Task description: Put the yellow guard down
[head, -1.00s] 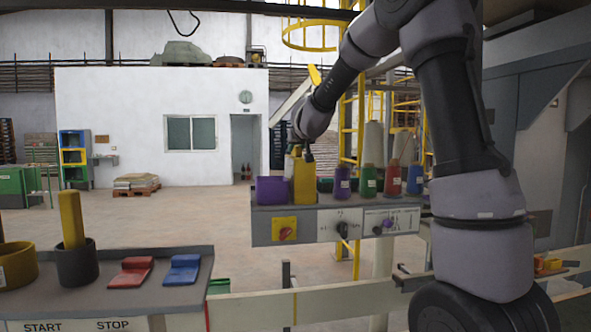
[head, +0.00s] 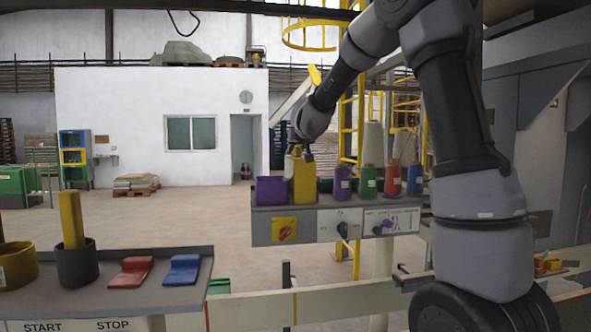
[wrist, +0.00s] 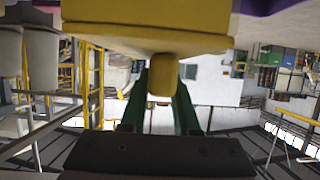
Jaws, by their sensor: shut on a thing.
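The yellow guard (head: 304,184) is a tall upright yellow piece at the grey control box, just right of a purple bin (head: 271,190). Its foot appears at the level of the box's top; I cannot tell whether it bears on it. My gripper (head: 301,154) is above the guard, shut on its upper end. In the wrist view, the guard (wrist: 145,32) fills the top of the picture, and its yellow grip stub (wrist: 161,78) sits between the green fingers of my gripper (wrist: 161,100).
A nearer grey panel (head: 205,300) carries a black cup (head: 77,263) and red and blue pieces.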

